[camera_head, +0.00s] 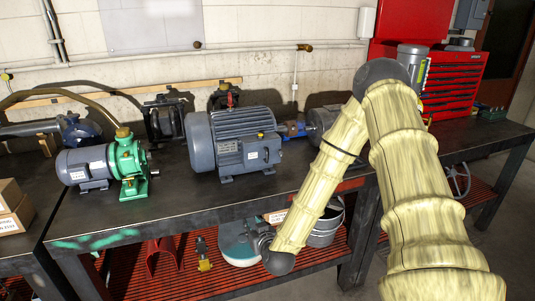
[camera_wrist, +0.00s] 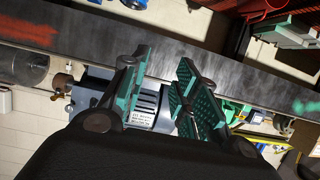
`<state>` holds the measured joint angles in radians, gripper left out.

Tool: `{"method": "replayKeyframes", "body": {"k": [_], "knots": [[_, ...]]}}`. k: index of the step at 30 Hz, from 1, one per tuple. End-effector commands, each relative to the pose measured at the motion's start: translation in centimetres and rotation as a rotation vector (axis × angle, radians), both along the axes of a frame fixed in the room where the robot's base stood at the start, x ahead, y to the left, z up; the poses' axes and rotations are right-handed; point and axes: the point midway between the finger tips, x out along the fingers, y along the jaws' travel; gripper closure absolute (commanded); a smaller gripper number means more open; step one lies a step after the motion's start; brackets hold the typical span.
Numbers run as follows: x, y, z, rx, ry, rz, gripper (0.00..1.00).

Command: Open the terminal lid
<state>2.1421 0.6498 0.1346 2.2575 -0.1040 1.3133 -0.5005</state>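The large grey finned motor (camera_head: 228,138) stands on the bench in the middle of the head view. Its grey terminal box (camera_head: 264,151), with a pale label, is on the side facing me. In the wrist view the motor (camera_wrist: 150,98) appears upside down beyond my fingers, with a white label (camera_wrist: 143,116) showing. My gripper (camera_wrist: 160,88) is open, its teal-padded fingers apart and nothing between them. The fingers cover parts of the motor. In the head view my wrist is low in front of the bench, and the fingers cannot be made out.
A small grey motor (camera_head: 84,167) with a green pump (camera_head: 128,163) stands to the left. A red tool chest (camera_head: 453,83) is at the back right. A red lower shelf (camera_head: 130,281) holds a metal bucket (camera_head: 326,229). The bench front between the motors and its edge is clear.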

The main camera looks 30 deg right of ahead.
Motion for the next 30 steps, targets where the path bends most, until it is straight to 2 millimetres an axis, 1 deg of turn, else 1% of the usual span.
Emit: {"method": "replayKeyframes", "body": {"k": [1,3,6,9,10,12,15,20,30], "knots": [[1.1,-1.8,3.1,-0.013,-0.063,-0.037,0.70],[2.3,-3.8,6.4,-0.037,-0.136,-0.082,0.70],[3.2,-6.4,10.2,-0.070,-0.221,-0.140,0.70],[3.7,-8.4,12.9,-0.093,-0.281,-0.187,0.70],[3.8,-8.8,13.5,-0.098,-0.294,-0.197,0.70],[3.9,-9.5,14.5,-0.107,-0.316,-0.215,0.70],[4.1,-10.1,15.2,-0.115,-0.330,-0.228,0.70],[5.2,-10.7,15.4,-0.117,-0.332,-0.231,0.70],[10.1,-12.9,15.4,-0.116,-0.331,-0.229,0.70]]}}
